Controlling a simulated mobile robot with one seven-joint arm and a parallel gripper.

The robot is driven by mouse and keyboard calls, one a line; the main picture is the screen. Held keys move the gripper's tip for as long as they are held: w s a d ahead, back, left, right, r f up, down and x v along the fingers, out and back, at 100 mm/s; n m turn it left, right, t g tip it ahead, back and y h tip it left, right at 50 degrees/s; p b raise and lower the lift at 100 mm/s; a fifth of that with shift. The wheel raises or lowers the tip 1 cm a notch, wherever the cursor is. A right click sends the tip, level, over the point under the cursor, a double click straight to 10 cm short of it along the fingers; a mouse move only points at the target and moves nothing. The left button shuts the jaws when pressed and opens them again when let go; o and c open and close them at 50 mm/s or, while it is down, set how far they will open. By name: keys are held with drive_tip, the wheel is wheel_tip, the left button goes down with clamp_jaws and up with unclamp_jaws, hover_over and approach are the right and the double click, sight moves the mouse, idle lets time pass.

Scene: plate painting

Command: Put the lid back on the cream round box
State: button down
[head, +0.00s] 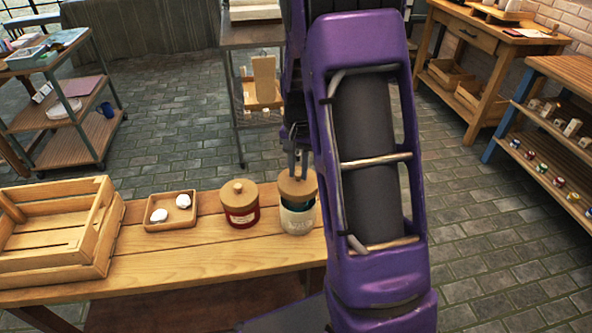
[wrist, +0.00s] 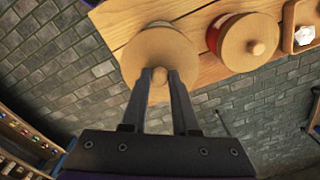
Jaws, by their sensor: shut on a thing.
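The cream round box (head: 298,223) stands upright near the right end of the wooden table. Its round wooden lid (head: 298,189) is level and directly over it, and a dark teal band shows between lid and cream wall. I cannot tell whether the lid touches the box. My gripper (head: 297,168) points down and is shut on the lid's knob. In the wrist view, the fingertips (wrist: 160,76) pinch the knob and the lid (wrist: 160,48) covers the box below.
A red round box (head: 240,212) with its lid on stands close to the left. Farther left are a small tray (head: 170,222) with white pieces and a wooden crate (head: 50,265). The table (head: 200,270) is clear in front. Shelves stand beyond.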

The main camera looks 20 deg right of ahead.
sight(298, 180)
drive_tip(key=shift+w+f, duration=0.1)
drive_tip(key=shift+f, duration=0.05)
wheel_tip(298, 180, down, 4)
drive_tip(key=b, duration=0.3)
drive_tip(key=shift+f+b, duration=0.1)
drive_tip(key=shift+b, duration=0.2)
drive_tip(key=shift+f+b, duration=0.3)
drive_tip(key=shift+f, duration=0.65)
drive_tip(key=shift+f, duration=0.15)
idle(1.7)
drive_tip(key=shift+c, duration=0.6)
unclamp_jaws()
drive_tip(key=shift+r+p, duration=2.85)
drive_tip(key=shift+r, duration=0.7)
